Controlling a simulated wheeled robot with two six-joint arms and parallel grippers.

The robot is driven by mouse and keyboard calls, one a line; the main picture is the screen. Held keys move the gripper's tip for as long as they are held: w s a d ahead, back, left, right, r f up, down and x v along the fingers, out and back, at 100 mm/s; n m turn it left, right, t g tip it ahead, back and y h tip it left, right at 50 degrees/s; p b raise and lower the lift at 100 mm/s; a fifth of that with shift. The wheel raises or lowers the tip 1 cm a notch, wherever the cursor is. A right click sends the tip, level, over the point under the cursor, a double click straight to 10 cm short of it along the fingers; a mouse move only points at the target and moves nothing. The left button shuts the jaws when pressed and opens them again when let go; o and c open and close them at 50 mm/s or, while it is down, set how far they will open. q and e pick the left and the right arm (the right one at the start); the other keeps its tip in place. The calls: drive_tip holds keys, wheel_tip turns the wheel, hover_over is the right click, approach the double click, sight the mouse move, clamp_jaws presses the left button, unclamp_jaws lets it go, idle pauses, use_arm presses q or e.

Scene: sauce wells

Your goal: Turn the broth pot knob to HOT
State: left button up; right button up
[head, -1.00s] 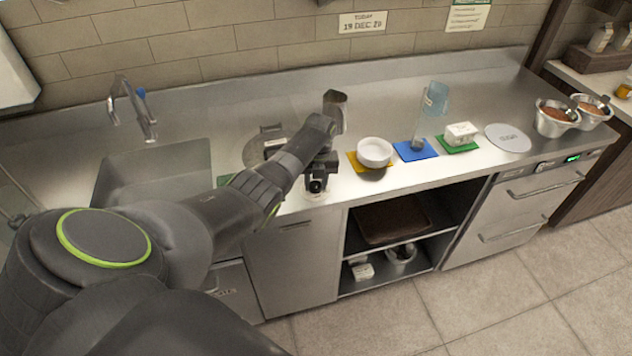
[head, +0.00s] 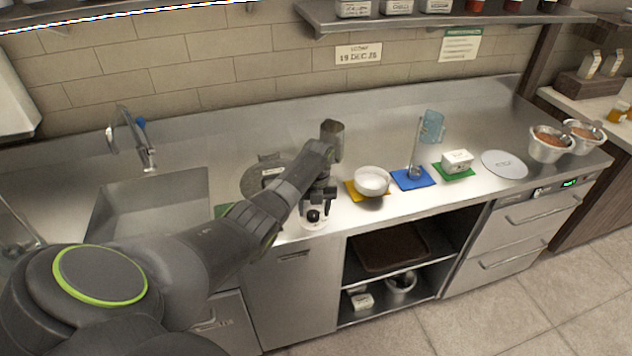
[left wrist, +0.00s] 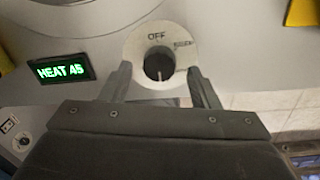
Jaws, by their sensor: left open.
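The dark round knob (left wrist: 158,67) sits in a pale dial ring (left wrist: 133,48) in the left wrist view. OFF is printed at the top of the ring and a blurred word at its upper right; no HOT mark is readable. A small light mark shows low on the knob. In the head view the left gripper (head: 318,205) is at the counter's front edge. My right gripper is out of view.
A white bowl (head: 371,180), a clear blue-tinted tool (head: 431,127) and a white block (head: 457,160) stand on coloured mats right of the gripper. A metal container (head: 332,140) stands behind it. The sink (head: 150,205) is to the left. A shelf (head: 420,22) hangs above.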

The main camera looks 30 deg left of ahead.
sight(317, 213)
use_arm(q)
wheel_tip(317, 213, up, 16)
drive_tip(key=shift+w+d+r, duration=0.15)
drive_tip(key=shift+w+d, duration=0.05)
drive_tip(key=shift+d, duration=0.1)
idle(0.5)
